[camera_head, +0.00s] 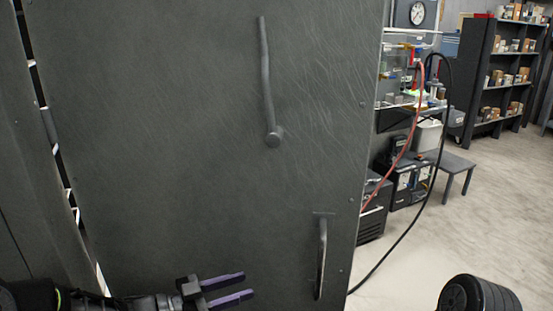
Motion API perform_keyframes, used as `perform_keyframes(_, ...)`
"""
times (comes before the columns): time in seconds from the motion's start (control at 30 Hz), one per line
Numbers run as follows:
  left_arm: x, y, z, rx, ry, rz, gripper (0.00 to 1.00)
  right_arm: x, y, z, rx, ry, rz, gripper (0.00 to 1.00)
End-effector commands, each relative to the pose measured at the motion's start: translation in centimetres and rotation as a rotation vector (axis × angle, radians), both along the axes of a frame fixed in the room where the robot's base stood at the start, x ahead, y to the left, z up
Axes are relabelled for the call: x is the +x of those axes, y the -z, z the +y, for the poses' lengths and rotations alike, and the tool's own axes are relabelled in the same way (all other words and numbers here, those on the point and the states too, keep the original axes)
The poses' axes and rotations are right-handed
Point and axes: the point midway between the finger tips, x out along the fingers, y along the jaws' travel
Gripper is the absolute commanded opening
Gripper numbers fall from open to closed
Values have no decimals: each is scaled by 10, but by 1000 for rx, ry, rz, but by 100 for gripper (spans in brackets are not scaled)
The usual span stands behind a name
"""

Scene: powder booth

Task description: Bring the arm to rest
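My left gripper (236,286) comes in low from the left, in front of a large dark grey door panel (180,130). Its two purple-grey fingers point right and are apart, with nothing between them. A vertical bar handle (320,258) is on the panel's lower right, to the right of the fingertips and clear of them. A longer lever (266,85) with a round pivot is on the upper middle of the panel, well above the gripper. My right gripper is not in view; a dark ribbed cylindrical part shows at the bottom right.
A gap with light slits runs down the panel's left edge. To the right, black and red hoses (447,130) hang by equipment boxes (410,182). A small grey bench (456,163) and dark shelves with boxes (483,75) stand farther back. The pale floor (480,220) at right is open.

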Motion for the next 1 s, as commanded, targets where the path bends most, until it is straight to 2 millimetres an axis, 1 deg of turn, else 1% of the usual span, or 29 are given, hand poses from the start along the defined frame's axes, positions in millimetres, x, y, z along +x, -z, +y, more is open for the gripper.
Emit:
perform_keyframes(0.13,17,10,10,14,-108,24,38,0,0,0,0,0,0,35)
perform_keyframes(0.27,32,31,21,27,-229,84,38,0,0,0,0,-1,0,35)
perform_keyframes(0.37,41,56,30,42,-334,163,38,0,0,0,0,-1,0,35)
perform_keyframes(0.47,41,92,38,64,-444,278,38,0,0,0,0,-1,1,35)
perform_keyframes(0.53,34,128,42,89,-525,397,38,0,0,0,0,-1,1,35)
perform_keyframes(0.57,27,146,44,103,-561,459,38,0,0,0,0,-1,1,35)
perform_keyframes(0.6,14,172,44,123,-606,551,38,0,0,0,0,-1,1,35)
perform_keyframes(0.67,-12,212,43,161,-664,702,38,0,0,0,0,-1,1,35)
perform_keyframes(0.7,-34,236,40,186,-696,805,38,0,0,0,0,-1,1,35)
perform_keyframes(0.77,-68,266,36,223,-730,945,38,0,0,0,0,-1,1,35)
perform_keyframes(0.8,-91,282,32,247,-745,1030,38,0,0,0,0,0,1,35)
perform_keyframes(0.87,-123,301,26,278,-762,1142,38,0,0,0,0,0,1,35)
perform_keyframes(0.9,-143,312,22,296,-772,1211,38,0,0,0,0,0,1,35)
perform_keyframes(0.97,-172,323,16,319,-782,1303,38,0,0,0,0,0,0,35)
perform_keyframes(1.0,-190,330,12,337,-786,1359,38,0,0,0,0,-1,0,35)
